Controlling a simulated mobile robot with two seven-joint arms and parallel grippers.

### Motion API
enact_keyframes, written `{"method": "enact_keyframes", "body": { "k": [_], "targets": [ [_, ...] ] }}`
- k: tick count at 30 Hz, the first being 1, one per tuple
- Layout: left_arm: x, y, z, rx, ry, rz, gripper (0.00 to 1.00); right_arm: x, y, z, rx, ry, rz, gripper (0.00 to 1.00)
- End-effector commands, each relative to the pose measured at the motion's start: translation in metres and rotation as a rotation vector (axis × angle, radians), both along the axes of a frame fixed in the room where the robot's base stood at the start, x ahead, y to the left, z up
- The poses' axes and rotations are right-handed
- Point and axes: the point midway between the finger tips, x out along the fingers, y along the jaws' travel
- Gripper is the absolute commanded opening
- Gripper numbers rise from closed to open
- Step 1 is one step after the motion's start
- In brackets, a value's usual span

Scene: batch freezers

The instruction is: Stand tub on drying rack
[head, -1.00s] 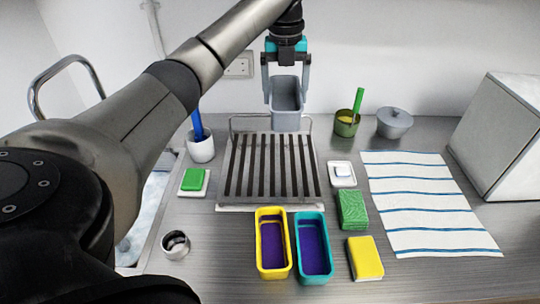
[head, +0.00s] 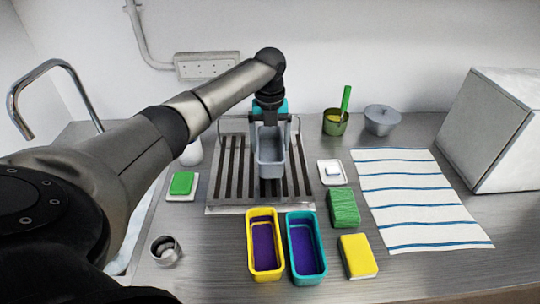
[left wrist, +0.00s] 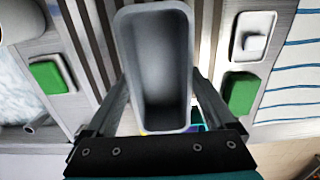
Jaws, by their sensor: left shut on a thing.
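A grey tub (head: 271,157) is held by my left gripper (head: 270,135) over the middle of the drying rack (head: 231,172). The gripper's fingers are on either side of the tub. In the left wrist view the tub (left wrist: 160,60) lies between the fingers, and I look into its hollow. The rack is a metal tray with dark slats, and its slats show on both sides of the tub. I cannot tell whether the tub touches the slats. My right gripper is not in view.
A yellow tub (head: 252,262) and a teal tub (head: 297,272) stand in front of the rack. A green sponge (head: 343,208), a white soap dish (head: 331,173) and a striped towel (head: 420,205) lie to the right. A green scourer (head: 181,183) and a metal cup (head: 165,250) are at left.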

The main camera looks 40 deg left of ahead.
Motion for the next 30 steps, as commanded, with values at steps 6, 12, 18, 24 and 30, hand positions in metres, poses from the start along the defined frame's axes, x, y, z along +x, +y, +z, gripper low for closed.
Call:
{"method": "enact_keyframes", "body": {
  "k": [6,12,18,24,30],
  "targets": [
    [-0.001,-0.001,-0.039,0.0,0.004,-0.001,0.33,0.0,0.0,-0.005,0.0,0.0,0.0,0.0],
    [0.0,0.0,-0.044,0.001,0.001,-0.001,0.33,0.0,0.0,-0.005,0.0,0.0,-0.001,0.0],
    [-0.001,0.0,-0.045,0.001,0.001,-0.001,0.33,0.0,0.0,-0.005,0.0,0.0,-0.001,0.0],
    [-0.001,0.0,-0.046,0.0,0.001,0.0,1.0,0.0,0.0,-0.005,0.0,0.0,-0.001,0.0],
    [0.0,0.0,-0.044,0.001,0.001,-0.001,1.0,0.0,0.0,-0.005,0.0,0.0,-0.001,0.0]
  ]
}}
